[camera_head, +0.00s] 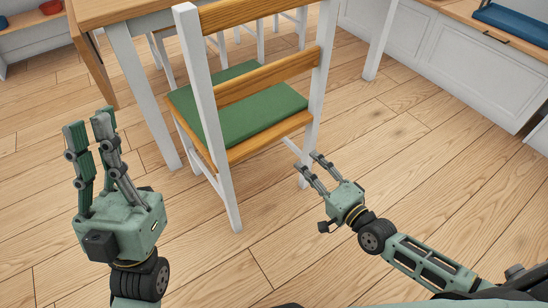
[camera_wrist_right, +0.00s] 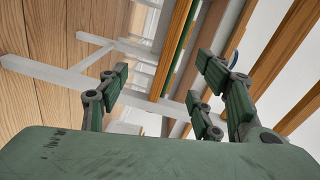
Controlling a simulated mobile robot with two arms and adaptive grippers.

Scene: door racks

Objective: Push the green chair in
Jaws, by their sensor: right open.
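The green chair (camera_head: 245,108) has a white frame, wooden back slats and a green seat. It stands upright with its back toward me, its front facing the wooden table (camera_head: 138,12). My right gripper (camera_head: 308,162) is open, its fingertips overlapping the chair's right rear leg in the picture; I cannot tell whether they touch it. The right wrist view shows the fingers (camera_wrist_right: 165,85) apart, with white chair bars (camera_wrist_right: 60,76) and the green seat's edge (camera_wrist_right: 180,50) beyond. My left gripper (camera_head: 90,125) is open and empty, left of the chair, fingers pointing up.
A white table leg (camera_head: 143,95) stands left of the chair. Other white chairs (camera_head: 262,40) show under the table. White cabinets (camera_head: 435,50) with a blue object (camera_head: 515,22) stand at the right. Wooden floor (camera_head: 425,150) is clear to the right.

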